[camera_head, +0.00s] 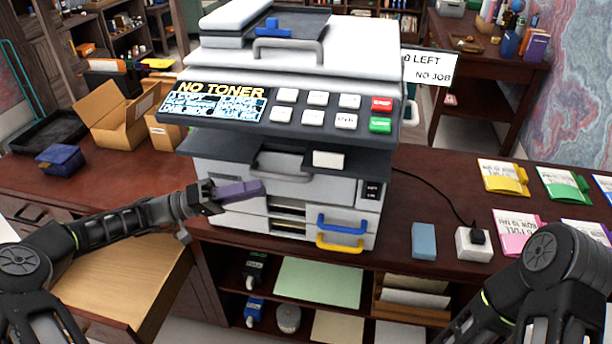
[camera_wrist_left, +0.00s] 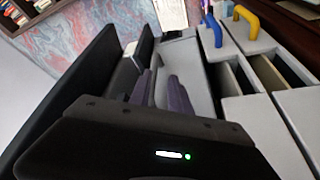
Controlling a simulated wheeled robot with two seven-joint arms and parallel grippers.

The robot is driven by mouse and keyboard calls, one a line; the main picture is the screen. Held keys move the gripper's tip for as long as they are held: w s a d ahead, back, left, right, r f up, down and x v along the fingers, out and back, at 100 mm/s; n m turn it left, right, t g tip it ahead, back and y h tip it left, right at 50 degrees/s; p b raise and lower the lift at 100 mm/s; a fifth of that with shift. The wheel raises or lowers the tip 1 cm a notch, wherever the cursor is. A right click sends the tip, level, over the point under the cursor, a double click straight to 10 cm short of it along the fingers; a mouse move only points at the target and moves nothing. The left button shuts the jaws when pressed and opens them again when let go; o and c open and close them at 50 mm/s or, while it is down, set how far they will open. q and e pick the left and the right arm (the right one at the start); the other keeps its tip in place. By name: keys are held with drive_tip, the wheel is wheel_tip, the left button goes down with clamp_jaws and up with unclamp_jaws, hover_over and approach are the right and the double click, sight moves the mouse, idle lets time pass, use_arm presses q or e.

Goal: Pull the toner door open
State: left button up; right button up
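The copier (camera_head: 228,170) stands on the desk, its screen (camera_head: 215,100) reading NO TONER. A light grey front door panel with a grey bar handle (camera_head: 281,170) sits under the control panel and looks closed. My left gripper (camera_head: 262,188), with purple fingers, is in front of the panel, just below and left of the handle. In the left wrist view its two fingers (camera_wrist_left: 162,78) stand apart with a narrow gap. My right gripper is out of view.
Below the door are drawers with a blue handle (camera_head: 342,224) and a yellow handle (camera_head: 339,243). The dark control panel (camera_head: 370,135) overhangs the door. An open cardboard box (camera_head: 120,115) and blue box (camera_head: 60,158) stand left. A blue block (camera_head: 424,240) and white socket box (camera_head: 473,244) lie right.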

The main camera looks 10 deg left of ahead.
sight(282, 177)
use_arm(q)
drive_tip(key=shift+a+r, duration=0.4)
drive_tip(key=shift+r, duration=0.15)
drive_tip(key=shift+d, duration=0.1)
drive_tip(key=p+x, duration=0.2)
drive_tip(key=x, duration=0.5)
drive_tip(key=shift+w+d+r, duration=0.15)
drive_tip(key=shift+d, duration=0.2)
drive_tip(key=shift+c, duration=0.4)
clamp_jaws()
idle(0.5)
